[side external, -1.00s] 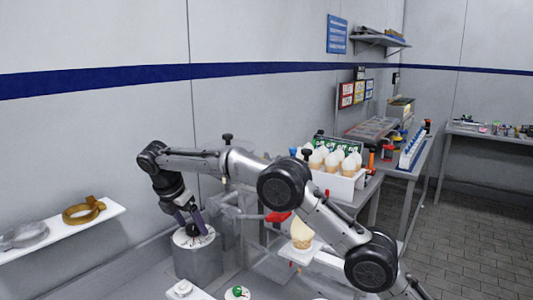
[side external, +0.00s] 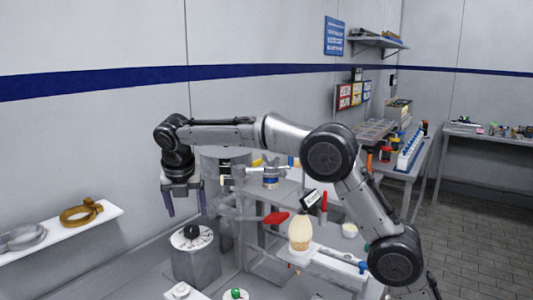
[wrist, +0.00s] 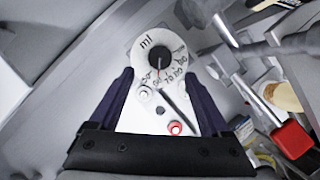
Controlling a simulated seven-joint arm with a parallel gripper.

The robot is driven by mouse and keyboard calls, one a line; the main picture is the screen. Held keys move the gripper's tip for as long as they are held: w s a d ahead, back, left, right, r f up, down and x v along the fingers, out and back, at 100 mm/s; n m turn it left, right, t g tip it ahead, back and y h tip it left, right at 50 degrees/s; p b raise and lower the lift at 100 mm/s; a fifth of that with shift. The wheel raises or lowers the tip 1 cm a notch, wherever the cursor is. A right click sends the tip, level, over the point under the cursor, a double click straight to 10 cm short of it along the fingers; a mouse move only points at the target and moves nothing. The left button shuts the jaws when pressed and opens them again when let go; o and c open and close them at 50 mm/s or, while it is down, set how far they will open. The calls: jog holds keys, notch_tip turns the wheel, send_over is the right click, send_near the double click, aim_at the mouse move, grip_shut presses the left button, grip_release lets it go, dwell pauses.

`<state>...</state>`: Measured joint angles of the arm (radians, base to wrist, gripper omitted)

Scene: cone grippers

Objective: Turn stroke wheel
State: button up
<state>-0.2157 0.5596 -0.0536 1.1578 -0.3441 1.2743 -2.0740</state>
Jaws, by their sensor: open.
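The stroke wheel is a black knob (side external: 191,231) on a pale round dial (side external: 201,241), on top of a grey cylinder (side external: 197,265) at the lower left of centre in the side view. In the wrist view the knob (wrist: 159,61) is near the top centre, and its dial is marked "ml" with numbers. My gripper (side external: 187,208) points down above the wheel, apart from it. Its two dark fingers are spread with nothing between them. In the wrist view the fingers (wrist: 159,78) appear to either side, below the knob.
A white shelf (side external: 112,212) with a brown ring (side external: 80,214) is at left. A green button (side external: 236,294) is at the front.

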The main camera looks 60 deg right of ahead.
jog(key=s+d+r, duration=0.1)
jog(key=s+r, duration=0.4)
jog(key=r, duration=0.7)
jog(key=s+d+r+m, duration=0.1)
jog(key=s+d+m, duration=0.1)
jog(key=s, duration=0.5)
jog(key=s+d+r+m+t+y, duration=0.1)
jog(key=s+d+r+m, duration=0.1)
jog(key=s, duration=0.5)
jog(key=shift+d+r+m+t, duration=0.25)
jog(key=shift+d+m+t, duration=0.05)
jog(key=shift+d+m, duration=0.2)
